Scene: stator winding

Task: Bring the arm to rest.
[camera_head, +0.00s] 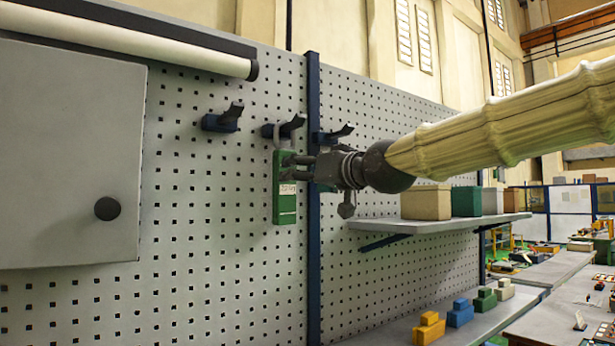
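My arm comes in from the right in a pale, ribbed sleeve, and it is raised in front of the pegboard. Part of a second green thing shows behind my gripper.
The pegboard (220,270) bears a grey cabinet (70,150), a left hook (222,118) and a right hook (334,134). A shelf (440,224) with several boxes sits below my arm. Coloured blocks (460,313) stand on a lower surface. Work tables are at the right.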

